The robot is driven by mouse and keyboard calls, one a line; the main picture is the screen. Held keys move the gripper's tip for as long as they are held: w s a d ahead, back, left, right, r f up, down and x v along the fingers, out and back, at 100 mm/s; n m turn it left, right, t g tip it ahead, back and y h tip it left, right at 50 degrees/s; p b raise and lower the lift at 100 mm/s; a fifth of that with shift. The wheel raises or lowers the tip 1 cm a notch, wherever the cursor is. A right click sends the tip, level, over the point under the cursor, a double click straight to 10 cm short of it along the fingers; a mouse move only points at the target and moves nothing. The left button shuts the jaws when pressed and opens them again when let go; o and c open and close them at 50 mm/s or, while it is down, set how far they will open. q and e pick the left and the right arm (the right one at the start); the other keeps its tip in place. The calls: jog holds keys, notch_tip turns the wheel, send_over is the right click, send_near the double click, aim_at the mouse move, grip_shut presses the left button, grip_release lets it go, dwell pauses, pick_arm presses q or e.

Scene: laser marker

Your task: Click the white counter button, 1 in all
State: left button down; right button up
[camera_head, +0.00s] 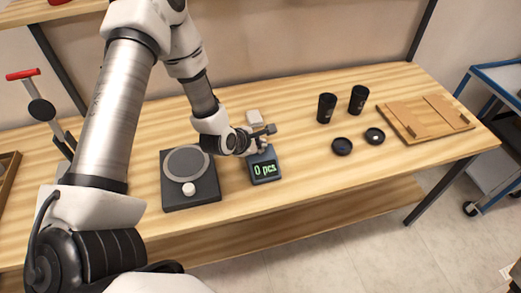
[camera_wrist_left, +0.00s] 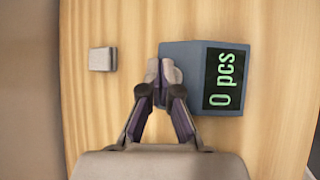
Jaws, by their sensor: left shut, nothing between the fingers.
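The counter (camera_head: 265,170) is a dark blue-grey box on the wooden table, its green display reading "0 pcs". It also shows in the left wrist view (camera_wrist_left: 227,80). My left gripper (camera_head: 266,138) is shut and empty, over the back edge of the counter. In the left wrist view its fingertips (camera_wrist_left: 162,73) overlap the counter's edge opposite the display; I cannot tell whether they touch it. No white button shows on the counter's visible faces; the gripper hides part of its top. A small whitish block (camera_head: 254,117) lies behind the counter, also in the wrist view (camera_wrist_left: 102,59). My right gripper is not in view.
A black device (camera_head: 205,193) with a grey disc and white knob (camera_head: 188,189) stands left of the counter. Two black cups (camera_head: 326,107), two dark round lids (camera_head: 342,147) and a wooden tray (camera_head: 388,121) are to the right. The table between counter and lids is clear.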

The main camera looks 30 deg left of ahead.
aim_at(259, 150)
pick_arm(q)
jog(key=shift+f+b, duration=0.5)
jog(key=shift+b, duration=0.1)
dwell(0.7)
jog(key=shift+r, duration=0.1)
jog(key=shift+r+p, duration=0.55)
jog(key=shift+r, duration=0.3)
jog(key=shift+r+p, duration=1.7)
jog(key=shift+r, duration=0.85)
